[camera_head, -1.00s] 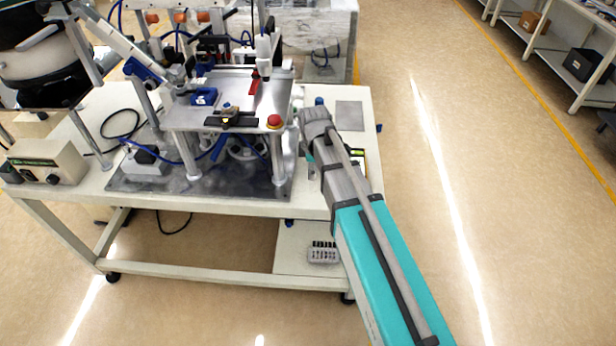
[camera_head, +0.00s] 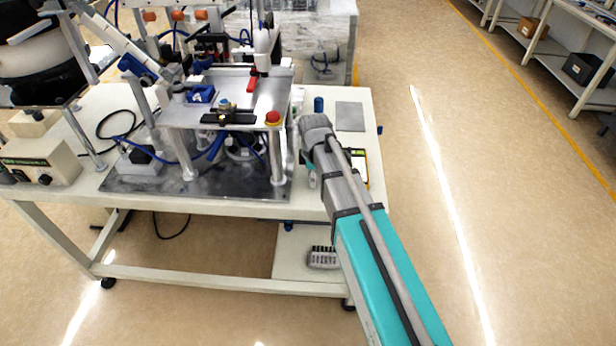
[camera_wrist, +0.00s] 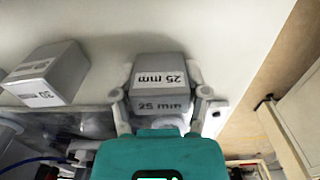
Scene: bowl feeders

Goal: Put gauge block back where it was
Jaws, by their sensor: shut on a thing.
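My gripper (camera_wrist: 162,108) is shut on a grey gauge block (camera_wrist: 161,80) marked "25 mm" on two faces. One finger lies on each side of it. The block is just over or on the white table top (camera_wrist: 115,22); I cannot tell whether it touches. A second grey block (camera_wrist: 46,72) with a white number label sits on the table to its left in the wrist view, apart from my gripper. In the head view my arm reaches to the table's right part, and the held block is hidden.
The assembly fixture with a raised metal plate (camera_head: 225,92) and a red button (camera_head: 272,118) stands left of my arm. A blue-capped cylinder (camera_head: 318,104), a grey pad (camera_head: 349,116) and a yellow-edged meter (camera_head: 361,165) are close by.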

